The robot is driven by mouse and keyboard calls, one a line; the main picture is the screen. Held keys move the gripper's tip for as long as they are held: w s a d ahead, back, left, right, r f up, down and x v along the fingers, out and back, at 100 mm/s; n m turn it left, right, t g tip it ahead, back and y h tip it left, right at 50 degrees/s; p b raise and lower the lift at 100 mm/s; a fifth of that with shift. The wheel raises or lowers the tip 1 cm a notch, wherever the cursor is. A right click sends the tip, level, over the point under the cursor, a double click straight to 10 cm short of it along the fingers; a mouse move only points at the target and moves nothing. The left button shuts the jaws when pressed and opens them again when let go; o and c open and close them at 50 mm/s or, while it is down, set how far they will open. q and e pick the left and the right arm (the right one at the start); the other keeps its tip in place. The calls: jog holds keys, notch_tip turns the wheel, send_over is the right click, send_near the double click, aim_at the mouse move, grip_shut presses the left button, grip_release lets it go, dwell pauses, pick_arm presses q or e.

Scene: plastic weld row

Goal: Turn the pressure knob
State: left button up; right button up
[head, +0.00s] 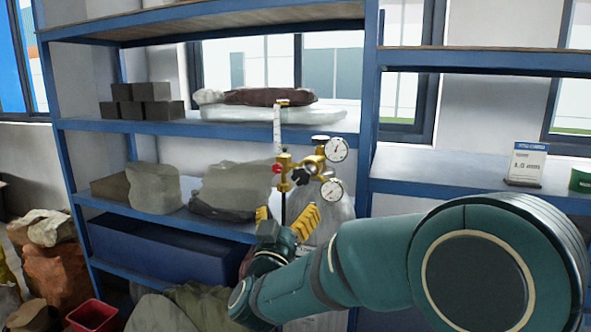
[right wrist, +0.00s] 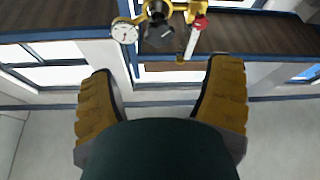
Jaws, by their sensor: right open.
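A brass regulator (head: 315,160) with two round white gauges, an upper gauge (head: 337,149) and a lower gauge (head: 332,189), stands in front of the blue shelf. A black knob (head: 300,176) faces me on it. A red knob (head: 277,168) sits at its left under a clear upright tube (head: 277,130). My right gripper (head: 284,214), with yellow fingers, is open just below the black knob, apart from it. In the right wrist view the open right gripper (right wrist: 160,78) has nothing between its fingers; the black knob (right wrist: 160,33) shows above them. My left gripper is not in view.
The blue shelf (head: 210,125) behind holds dark blocks (head: 140,100) and wrapped bundles (head: 153,188). A small sign (head: 526,163) stands on the right shelf. A red bin (head: 92,315) and sacks (head: 55,260) are on the floor at left.

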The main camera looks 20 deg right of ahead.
aim_at(300, 180)
jog(key=p+x, duration=0.2)
jog(key=x, duration=1.1)
jog(key=shift+w+d, duration=0.15)
jog(key=shift+w, duration=0.05)
jog(key=shift+f, duration=0.1)
grip_shut()
